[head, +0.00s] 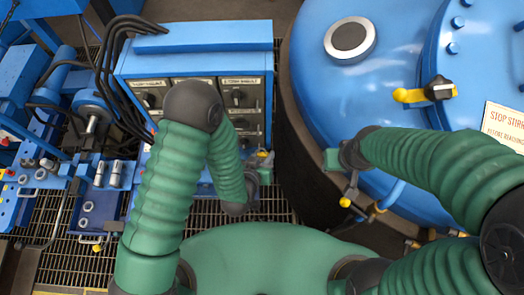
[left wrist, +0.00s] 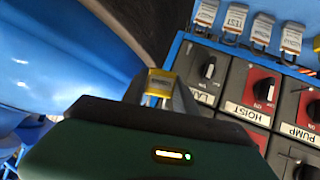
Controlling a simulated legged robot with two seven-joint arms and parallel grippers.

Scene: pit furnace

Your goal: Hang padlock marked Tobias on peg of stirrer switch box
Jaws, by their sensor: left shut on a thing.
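My left gripper (head: 262,168) is shut on a small yellow padlock (head: 265,153) at the right edge of the blue switch box (head: 215,42). In the left wrist view, the padlock (left wrist: 160,79) shows above silvery metal between my left jaws (left wrist: 159,98). Its marking cannot be read. Rotary switches labelled HOIST and PUMP face that camera to the right of the padlock. I cannot make out the stirrer label or a bare peg. My right gripper (head: 335,160) is at the furnace's near left edge; its fingers are not clear.
Black cables (head: 115,70) run left of the box. Grating floor (head: 60,225) lies at lower left.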

